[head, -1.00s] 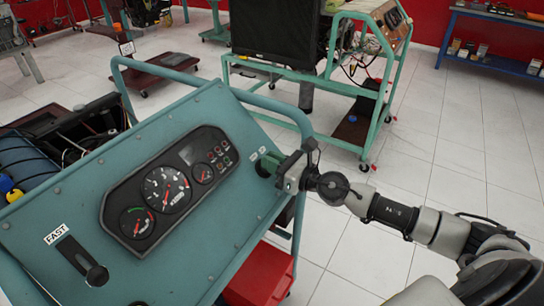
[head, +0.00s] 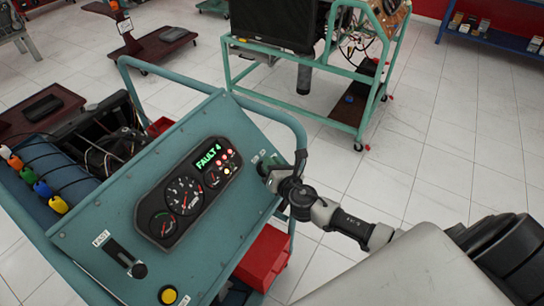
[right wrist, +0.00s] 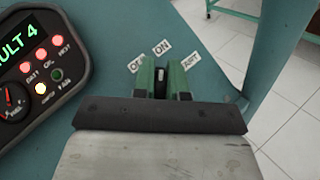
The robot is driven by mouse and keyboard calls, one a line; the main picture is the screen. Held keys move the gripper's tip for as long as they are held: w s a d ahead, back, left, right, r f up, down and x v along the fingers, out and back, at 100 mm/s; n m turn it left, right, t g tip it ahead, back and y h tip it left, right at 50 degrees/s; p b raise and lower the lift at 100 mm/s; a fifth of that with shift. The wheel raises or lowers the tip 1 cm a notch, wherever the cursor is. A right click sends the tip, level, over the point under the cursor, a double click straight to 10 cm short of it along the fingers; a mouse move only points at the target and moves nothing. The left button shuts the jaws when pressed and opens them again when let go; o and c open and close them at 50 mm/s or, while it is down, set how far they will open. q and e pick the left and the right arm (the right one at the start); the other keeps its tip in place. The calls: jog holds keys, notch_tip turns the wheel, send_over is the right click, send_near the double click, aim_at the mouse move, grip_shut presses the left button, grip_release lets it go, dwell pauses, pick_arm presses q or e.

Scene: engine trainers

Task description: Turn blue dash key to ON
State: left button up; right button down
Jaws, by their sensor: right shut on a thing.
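The blue-green dash panel (head: 235,215) carries a black instrument cluster (head: 165,213), whose display reads FAULT 4 in green with several lamps lit. My right gripper (head: 266,168) is at the panel's upper right, at the key switch. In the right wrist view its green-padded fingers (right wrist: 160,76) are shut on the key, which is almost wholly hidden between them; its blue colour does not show. The ON label (right wrist: 162,47) lies straight beyond the fingertips, with OFF (right wrist: 137,65) to the left and START (right wrist: 190,60), partly covered, to the right. My left gripper is out of view.
A teal tube rail (head: 285,115) runs around the panel close to my right gripper. A FAST lever (head: 130,262) and a yellow button (head: 168,295) sit low on the panel. A red box (head: 264,258) is below right. White floor is clear farther right.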

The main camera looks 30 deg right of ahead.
jog(key=shift+s+a+f+m+h, duration=0.1)
jog(key=shift+s+f+m+h, duration=0.05)
jog(key=shift+f+m+h, duration=0.2)
jog(key=c, duration=1.2)
grip_release()
jog(key=shift+s+r, duration=0.1)
jog(key=shift+o, duration=0.2)
jog(key=shift+w, duration=0.2)
jog(key=s+r, duration=0.1)
jog(key=s, duration=0.9)
jog(key=shift+s+a+r+b, duration=0.15)
jog(key=shift+s+r+b, duration=0.2)
jog(key=shift+b, duration=0.1)
